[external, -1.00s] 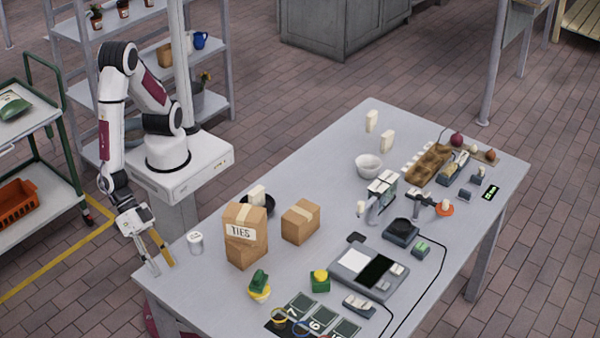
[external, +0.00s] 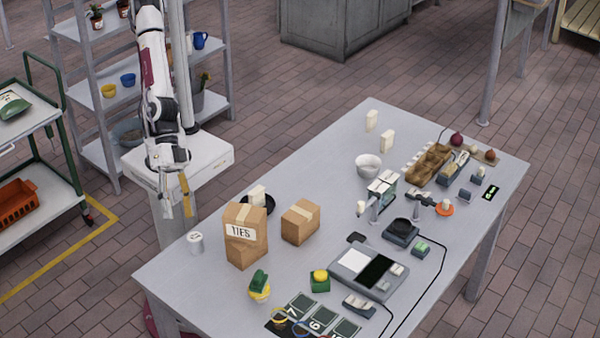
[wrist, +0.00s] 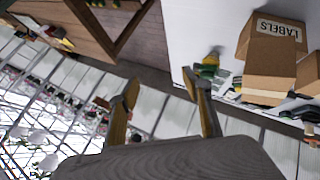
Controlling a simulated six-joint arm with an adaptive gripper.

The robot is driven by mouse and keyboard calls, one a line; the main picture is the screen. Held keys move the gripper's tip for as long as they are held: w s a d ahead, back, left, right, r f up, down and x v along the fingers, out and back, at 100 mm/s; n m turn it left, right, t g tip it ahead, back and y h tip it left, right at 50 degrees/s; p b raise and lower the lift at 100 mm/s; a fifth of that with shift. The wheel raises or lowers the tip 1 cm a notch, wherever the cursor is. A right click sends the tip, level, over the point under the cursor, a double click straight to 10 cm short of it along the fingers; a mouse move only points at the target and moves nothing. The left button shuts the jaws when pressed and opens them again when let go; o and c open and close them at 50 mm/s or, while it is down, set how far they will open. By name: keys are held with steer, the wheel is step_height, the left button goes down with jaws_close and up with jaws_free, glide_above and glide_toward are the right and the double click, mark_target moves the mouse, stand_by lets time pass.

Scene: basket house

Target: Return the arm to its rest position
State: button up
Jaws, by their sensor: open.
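My arm is folded back over its own base at the left end of the table (external: 330,170). My gripper (external: 178,208) hangs in front of the base, near the table's left corner, with nothing held. In the wrist view my gripper (wrist: 165,85) shows two yellowish fingers spread apart with empty space between them. The wrist view is tilted and shows part of the white tabletop (wrist: 215,25) and cardboard boxes (wrist: 270,70), one marked LABELS.
A green-framed trolley (external: 40,195) stands left, and a shelf rack (external: 85,95) stands behind the arm. Floor shows between trolley and table.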

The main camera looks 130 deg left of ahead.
steer(key=s+a+r+y, duration=0.1)
steer(key=s+a, duration=0.4)
steer(key=a, duration=0.4)
steer(key=s+a+r+m+g+y, duration=0.1)
steer(key=s+a+r+y, duration=0.1)
steer(key=s+a, duration=0.4)
steer(key=s+a+r+m+y, duration=0.1)
steer(key=s+a, duration=0.4)
steer(key=a, duration=0.7)
steer(key=shift+s+a+r+g+y, duration=0.2)
steer(key=shift+s+r+g+y, duration=0.2)
steer(key=shift+y, duration=0.3)
